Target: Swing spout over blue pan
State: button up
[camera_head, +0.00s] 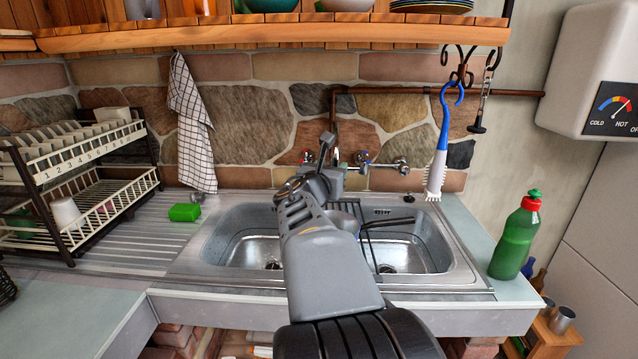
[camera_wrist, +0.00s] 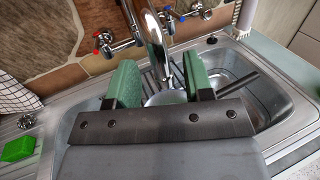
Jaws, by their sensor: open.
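The chrome spout (camera_wrist: 155,38) curves down from the wall taps, and its lower end shows between the two green fingers of my gripper (camera_wrist: 159,66) in the wrist view. The fingers are apart, one on each side of it; I cannot tell whether either touches it. In the head view my gripper (camera_head: 318,182) is over the sink, its fingers mostly hidden by my wrist. A pale pan-like shape (camera_wrist: 166,98) lies below the spout, partly hidden by my gripper. A dark handle (camera_wrist: 238,84) sticks out to the right.
The sink (camera_head: 440,238) has two basins. Red and blue taps (camera_head: 362,158) flank the spout. A green sponge (camera_head: 184,212) and dish rack (camera_head: 75,190) are at left.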

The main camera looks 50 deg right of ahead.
jog(key=v, duration=1)
jog(key=shift+a, duration=0.35)
jog(key=shift+s, duration=0.1)
